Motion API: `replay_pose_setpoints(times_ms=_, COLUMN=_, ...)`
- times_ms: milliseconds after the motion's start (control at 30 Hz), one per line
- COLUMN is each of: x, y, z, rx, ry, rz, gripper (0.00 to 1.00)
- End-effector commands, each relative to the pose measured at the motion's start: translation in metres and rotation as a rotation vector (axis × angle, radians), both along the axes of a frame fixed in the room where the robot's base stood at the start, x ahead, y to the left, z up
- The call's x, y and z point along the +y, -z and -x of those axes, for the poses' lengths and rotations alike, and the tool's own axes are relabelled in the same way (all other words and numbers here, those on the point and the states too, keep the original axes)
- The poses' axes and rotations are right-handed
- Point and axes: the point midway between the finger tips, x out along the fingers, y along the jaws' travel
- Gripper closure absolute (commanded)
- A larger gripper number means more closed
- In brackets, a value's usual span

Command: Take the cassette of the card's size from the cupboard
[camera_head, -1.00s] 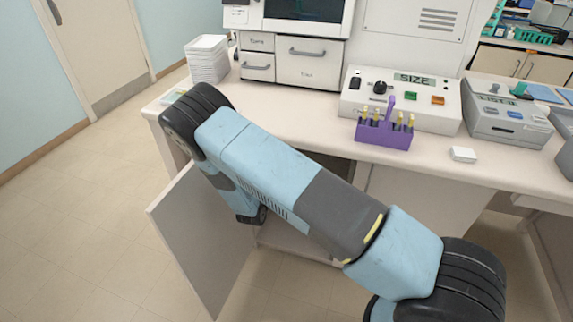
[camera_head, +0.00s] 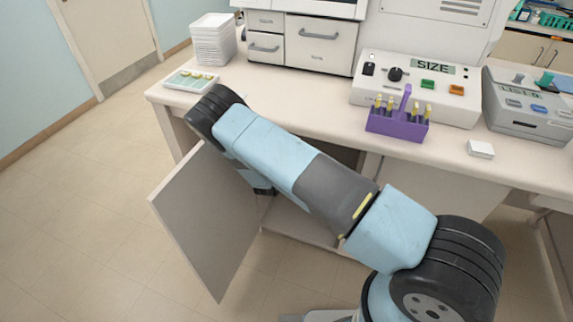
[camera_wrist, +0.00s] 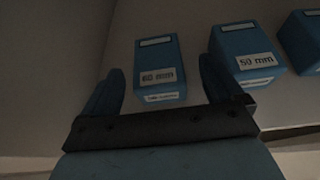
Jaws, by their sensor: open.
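In the wrist view, three blue cassettes stand in a row on the dim cupboard shelf (camera_wrist: 105,50). The left cassette (camera_wrist: 158,58) has a blurred label that looks like 60 mm or 80 mm. The middle cassette (camera_wrist: 245,45) reads 50 mm. The right cassette (camera_wrist: 302,38) is cut off by the frame edge, its label out of sight. My gripper (camera_wrist: 164,72) is open, with the left cassette ahead between its spread fingers; I cannot tell whether they touch it. No size card is clearly readable.
Above the cupboard is the worktop (camera_head: 290,100). It holds a purple rack (camera_head: 398,127) of small vials, a box marked SIZE (camera_head: 415,88), a grey device (camera_head: 530,105), a small white block (camera_head: 480,149), a slide tray (camera_head: 190,82) and stacked white trays (camera_head: 214,40).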

Motion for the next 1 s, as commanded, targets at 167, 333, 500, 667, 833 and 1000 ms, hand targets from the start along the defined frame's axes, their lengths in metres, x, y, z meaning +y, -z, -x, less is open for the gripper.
replay_pose_setpoints(times_ms=167, x=-0.003, y=0.007, z=-0.013, rx=0.000, ry=0.000, rz=0.000, gripper=0.06)
replay_pose_setpoints(times_ms=333, x=-0.009, y=0.017, z=-0.034, rx=-0.001, ry=0.000, rz=-0.001, gripper=0.06)
replay_pose_setpoints(times_ms=500, x=-0.012, y=0.022, z=-0.045, rx=0.001, ry=0.000, rz=-0.001, gripper=0.06)
replay_pose_setpoints(times_ms=667, x=-0.012, y=0.022, z=-0.046, rx=0.001, ry=-0.001, rz=-0.001, gripper=0.06)
replay_pose_setpoints(times_ms=833, x=-0.012, y=0.022, z=-0.046, rx=0.001, ry=-0.001, rz=-0.001, gripper=0.14)
replay_pose_setpoints(times_ms=1000, x=-0.012, y=0.022, z=-0.046, rx=0.001, ry=-0.001, rz=-0.001, gripper=0.30)
